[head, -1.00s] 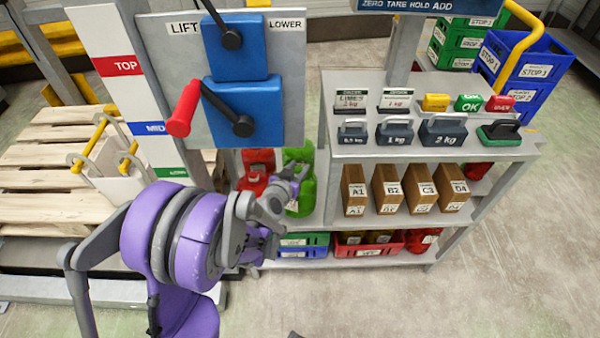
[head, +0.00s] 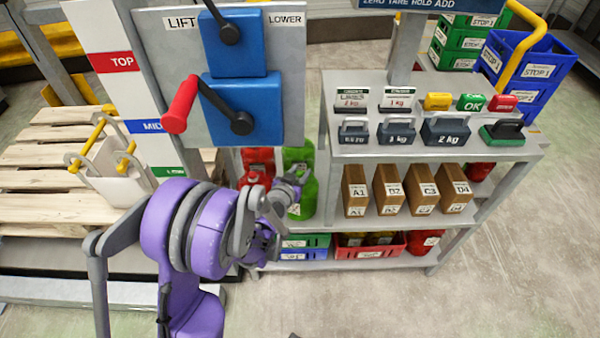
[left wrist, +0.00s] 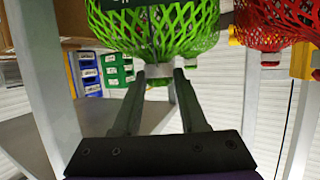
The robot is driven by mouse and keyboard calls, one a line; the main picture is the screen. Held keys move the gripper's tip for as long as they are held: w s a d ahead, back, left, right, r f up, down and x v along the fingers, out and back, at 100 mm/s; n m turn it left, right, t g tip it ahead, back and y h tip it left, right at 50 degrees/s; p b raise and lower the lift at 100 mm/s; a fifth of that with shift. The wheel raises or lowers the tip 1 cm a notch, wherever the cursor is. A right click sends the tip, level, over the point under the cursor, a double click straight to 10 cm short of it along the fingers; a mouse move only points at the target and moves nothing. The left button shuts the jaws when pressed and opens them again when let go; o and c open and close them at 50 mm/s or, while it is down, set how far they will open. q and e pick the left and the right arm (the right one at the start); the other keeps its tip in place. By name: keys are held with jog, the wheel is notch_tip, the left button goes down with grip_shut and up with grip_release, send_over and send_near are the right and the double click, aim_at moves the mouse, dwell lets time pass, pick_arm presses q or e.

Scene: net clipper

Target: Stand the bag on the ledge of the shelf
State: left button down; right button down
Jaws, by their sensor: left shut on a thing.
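A green net bag (head: 307,195) shows in the head view at the left end of the middle shelf ledge (head: 325,222). My left gripper (head: 291,181) is at the bag's near side and partly covers it. In the left wrist view the green bag (left wrist: 155,25) fills the top middle, and my left gripper (left wrist: 160,75) is shut on its pale collar. I cannot tell whether the bag's bottom touches the ledge. My right gripper is not in view.
Brown boxes (head: 388,190) stand right on the same ledge. Crates (head: 370,247) sit below. A lever panel (head: 165,75) is above left; weights (head: 395,132) are on top.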

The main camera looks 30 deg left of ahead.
pick_arm(q)
jog(key=shift+f, duration=0.1)
jog(key=shift+c, duration=2.2)
grip_release()
jog(key=shift+r, duration=0.2)
jog(key=p+v, duration=0.2)
jog(key=v, duration=0.9)
jog(key=s+d+r+m+g+h, duration=0.1)
jog(key=s+d+g+h, duration=0.1)
jog(key=s+d, duration=0.3)
jog(key=s+d+r+m+g+h, duration=0.1)
jog(key=s+d+g+h, duration=0.15)
jog(key=d, duration=0.45)
jog(key=s+d+g+y, duration=0.1)
jog(key=s+g, duration=0.3)
jog(key=s, duration=0.8)
jog(key=shift+s+y, duration=0.2)
jog(key=shift+y, duration=0.45)
